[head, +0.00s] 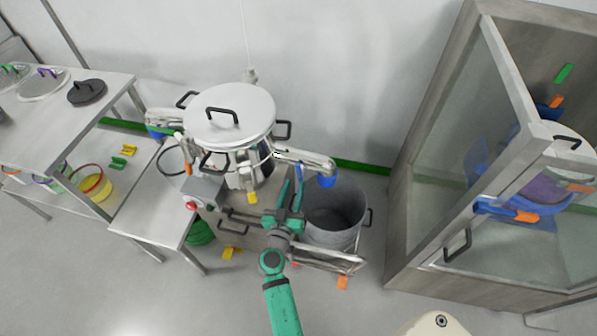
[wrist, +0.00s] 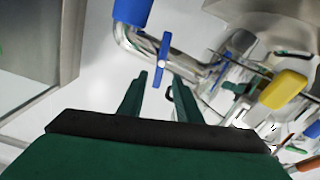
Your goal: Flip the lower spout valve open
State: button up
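The spout (head: 303,158) is a silver pipe running right from the steel vessel (head: 229,118), with a blue end piece (head: 327,181) above a grey bin. In the wrist view the spout pipe (wrist: 138,45) carries a small blue valve lever (wrist: 162,58), and the blue end piece (wrist: 132,10) is at the top. My gripper (head: 291,184) is just below the spout in the head view. In the wrist view my gripper (wrist: 159,78) is open and empty, its two fingers apart with the lever's lower end between or just beyond the tips. Contact cannot be told.
The grey bin (head: 335,212) stands on a low cart right of my gripper. A yellow handle (head: 252,197) hangs under the vessel, left of my gripper. A control box with a red button (head: 191,206) is further left. A glass-doored cabinet (head: 470,150) stands at right.

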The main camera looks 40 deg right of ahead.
aim_at(298, 173)
jog(key=x, duration=0.7)
